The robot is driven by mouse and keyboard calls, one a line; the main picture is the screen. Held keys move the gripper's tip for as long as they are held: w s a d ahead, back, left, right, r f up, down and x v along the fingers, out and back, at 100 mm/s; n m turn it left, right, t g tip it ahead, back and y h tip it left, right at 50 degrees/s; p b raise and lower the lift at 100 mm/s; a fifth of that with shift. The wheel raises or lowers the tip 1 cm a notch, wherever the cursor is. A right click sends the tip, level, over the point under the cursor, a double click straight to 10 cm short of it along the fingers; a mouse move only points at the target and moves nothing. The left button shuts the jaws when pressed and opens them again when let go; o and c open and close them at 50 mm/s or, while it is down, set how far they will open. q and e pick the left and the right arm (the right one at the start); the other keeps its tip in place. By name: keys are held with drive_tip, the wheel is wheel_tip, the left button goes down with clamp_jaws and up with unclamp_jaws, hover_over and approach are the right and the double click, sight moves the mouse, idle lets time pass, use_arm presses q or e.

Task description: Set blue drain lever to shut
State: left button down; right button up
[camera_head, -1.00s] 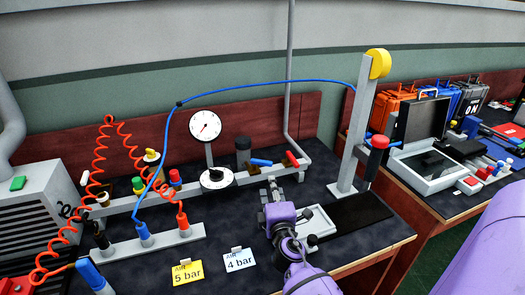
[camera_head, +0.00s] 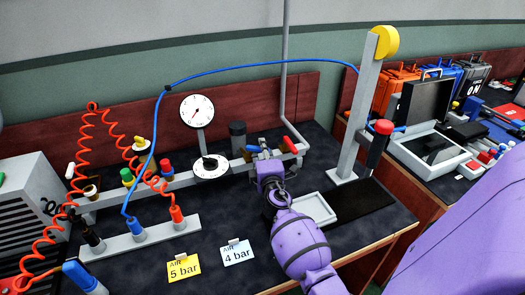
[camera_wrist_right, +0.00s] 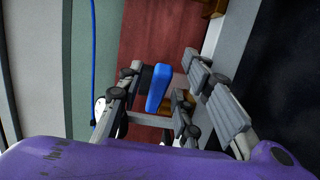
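The blue drain lever (camera_head: 253,148) sits on the grey manifold rail, mostly hidden by my right gripper. In the right wrist view the blue lever (camera_wrist_right: 158,88) lies between the spread fingers, over a brass valve body (camera_wrist_right: 181,102). My right gripper (camera_head: 264,152) is at the lever. In the wrist view the right gripper (camera_wrist_right: 172,97) is open, with the lever nearer the left finger; whether that finger touches it I cannot tell. My left gripper is not in view.
A red lever (camera_head: 290,145) stands close to the right of my right gripper. A dark cylinder (camera_head: 238,135), a gauge (camera_head: 197,110) and a round dial (camera_head: 210,166) are to its left. A grey tray (camera_head: 315,208) and a post (camera_head: 354,120) are to the right.

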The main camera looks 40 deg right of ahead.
drive_tip(key=shift+w, duration=0.1)
clamp_jaws()
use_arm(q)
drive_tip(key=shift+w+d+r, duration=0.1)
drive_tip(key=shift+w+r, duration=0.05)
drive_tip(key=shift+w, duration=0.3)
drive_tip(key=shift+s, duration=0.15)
